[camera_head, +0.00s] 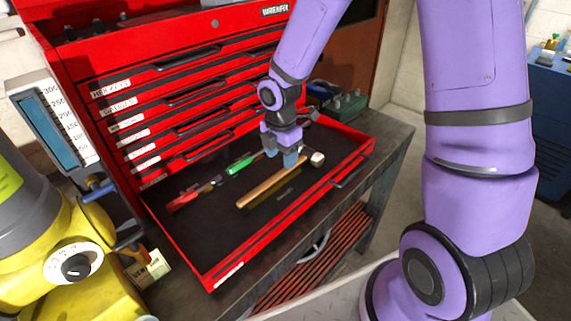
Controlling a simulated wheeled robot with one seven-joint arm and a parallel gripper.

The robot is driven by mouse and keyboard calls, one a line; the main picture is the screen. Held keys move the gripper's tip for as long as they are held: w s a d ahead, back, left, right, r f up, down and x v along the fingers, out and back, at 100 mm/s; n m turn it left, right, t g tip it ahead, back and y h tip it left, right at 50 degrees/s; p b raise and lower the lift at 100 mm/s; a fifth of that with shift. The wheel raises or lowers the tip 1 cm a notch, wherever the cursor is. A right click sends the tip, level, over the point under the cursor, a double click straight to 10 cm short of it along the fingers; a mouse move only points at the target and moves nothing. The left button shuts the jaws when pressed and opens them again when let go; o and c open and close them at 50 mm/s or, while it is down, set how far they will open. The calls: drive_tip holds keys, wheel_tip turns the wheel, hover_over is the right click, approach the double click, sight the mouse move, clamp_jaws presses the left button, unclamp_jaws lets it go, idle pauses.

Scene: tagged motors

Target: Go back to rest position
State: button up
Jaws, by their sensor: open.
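My gripper (291,160) is at the end of my purple arm, pointing down over the open bottom drawer (212,272) of a red tool chest. Its fingers are small in the view and look empty. They are just above or beside the upper end of a wooden-handled tool (270,187) lying in the drawer. A pale round head (317,158) shows by that end; whether the fingers touch the tool cannot be told.
A green-handled tool (240,164) and a red-handled tool (190,196) lie in the drawer. The red tool chest (150,75) stands behind. A yellow machine (70,262) stands at left, a blue cabinet (548,120) at right.

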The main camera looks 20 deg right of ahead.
drive_tip(key=s+d+r+m+t, duration=0.1)
drive_tip(key=s+r+m, duration=0.2)
drive_tip(key=r, duration=0.3)
drive_tip(key=s+d+r+m+t+h, duration=0.1)
drive_tip(key=s+d+r+m, duration=0.1)
drive_tip(key=r+m, duration=0.35)
drive_tip(key=s+d+r+m, duration=0.1)
drive_tip(key=s+r+m, duration=0.15)
drive_tip(key=r, duration=0.55)
drive_tip(key=s+d+r+m+t, duration=0.1)
drive_tip(key=s+r+m, duration=0.3)
drive_tip(key=s, duration=0.3)
drive_tip(key=s+d+r+m+t+y, duration=0.1)
drive_tip(key=s+r+m+t, duration=0.1)
drive_tip(key=s+r+m, duration=0.2)
drive_tip(key=s+m, duration=0.3)
drive_tip(key=shift+s+d+r, duration=0.25)
drive_tip(key=shift+s+d, duration=0.05)
drive_tip(key=shift+d, duration=0.05)
drive_tip(key=shift+d, duration=0.75)
